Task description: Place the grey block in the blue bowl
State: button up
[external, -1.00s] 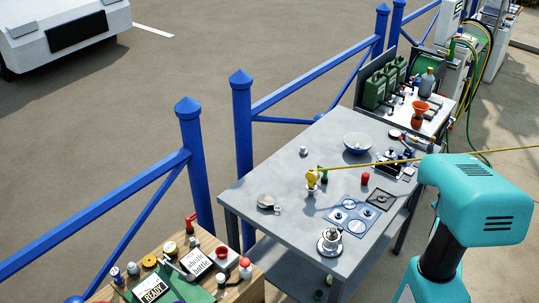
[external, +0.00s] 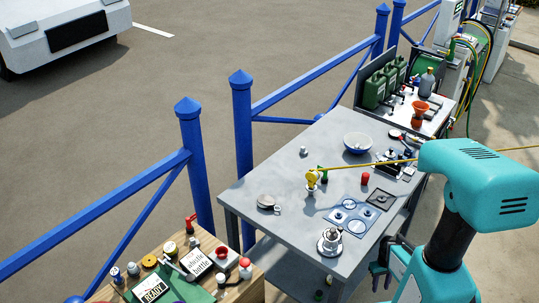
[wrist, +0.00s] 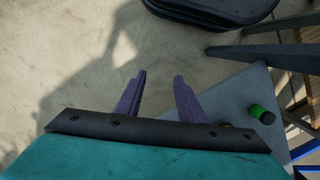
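The blue bowl (external: 358,143), pale inside, stands upright at the far end of the grey table. I see nothing lying in it. A small pale grey piece (external: 303,151) stands left of the bowl; it may be the grey block, but it is too small to be sure. My gripper (external: 379,280) hangs low beside the table's right side, well apart from the bowl. In the wrist view its two purple fingers (wrist: 157,90) are spread with only bare floor between them. No block shows in the wrist view.
The table (external: 262,178) also holds a yellow item (external: 312,180), a red piece (external: 365,178), a blue-grey plate (external: 351,215) and a metal fitting (external: 330,242). In the wrist view a green cylinder (wrist: 262,114) lies right of my fingers. Blue railings (external: 243,150) run behind.

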jog(key=s+a+m+g+p, duration=0.1)
jog(key=s+a+g, duration=0.3)
jog(key=s, duration=1.2)
jog(key=a, duration=0.4)
jog(key=shift+s+f, duration=0.15)
